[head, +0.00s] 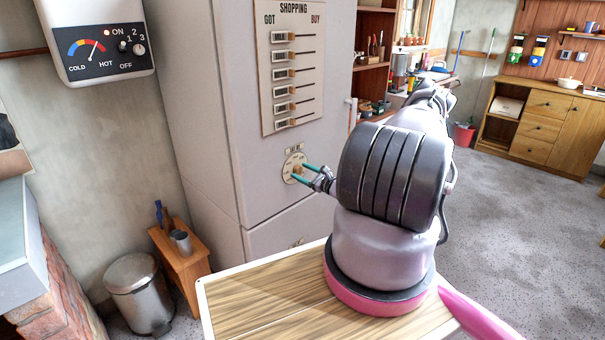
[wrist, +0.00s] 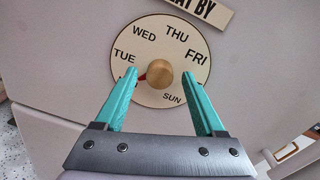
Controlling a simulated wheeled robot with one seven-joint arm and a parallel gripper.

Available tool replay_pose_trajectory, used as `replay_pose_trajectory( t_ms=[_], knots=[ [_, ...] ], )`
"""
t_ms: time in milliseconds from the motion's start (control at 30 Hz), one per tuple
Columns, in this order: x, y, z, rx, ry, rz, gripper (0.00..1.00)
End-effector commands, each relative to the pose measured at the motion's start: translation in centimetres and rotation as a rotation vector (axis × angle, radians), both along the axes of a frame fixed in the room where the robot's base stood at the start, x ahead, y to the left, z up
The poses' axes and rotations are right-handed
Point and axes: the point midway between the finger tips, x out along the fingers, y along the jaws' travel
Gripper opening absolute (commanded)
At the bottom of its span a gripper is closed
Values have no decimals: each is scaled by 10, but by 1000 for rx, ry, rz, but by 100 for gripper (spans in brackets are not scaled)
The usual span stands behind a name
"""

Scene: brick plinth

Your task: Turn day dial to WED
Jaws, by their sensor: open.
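The day dial (wrist: 175,40) is a round cream disc on a pale cabinet front. It also shows in the head view (head: 290,158). A brass-coloured round knob (wrist: 160,73) sits at its centre, with a red pointer (wrist: 143,77) on its left side. The pointer aims left and slightly down, towards a label beginning with M that my left finger partly covers. WED (wrist: 144,32) is at the upper left, between TUE and THU. My gripper (wrist: 161,74) is open, its teal fingers on either side of the knob with gaps. It also shows in the head view (head: 299,172).
A shopping panel (head: 292,70) with several sliders is above the dial on the cabinet (head: 215,90). A wooden-topped surface (head: 260,300) lies below my arm. The floor at the right is open.

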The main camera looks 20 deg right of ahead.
Motion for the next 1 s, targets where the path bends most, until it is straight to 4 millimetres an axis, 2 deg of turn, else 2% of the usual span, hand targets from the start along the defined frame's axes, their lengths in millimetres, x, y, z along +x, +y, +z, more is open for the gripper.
replay_pose_trajectory(
  t_ms=[200,233,367,400,433,767,1000],
  knots=[
    [0,0,0,0,0,0,72],
    [0,0,0,0,0,0,68],
    [0,0,0,0,0,0,18],
    [0,0,0,0,0,0,3],
    [0,0,0,0,0,0,0],
    [0,0,0,35,14,1,0],
    [0,0,0,163,60,1,0]
  ],
)
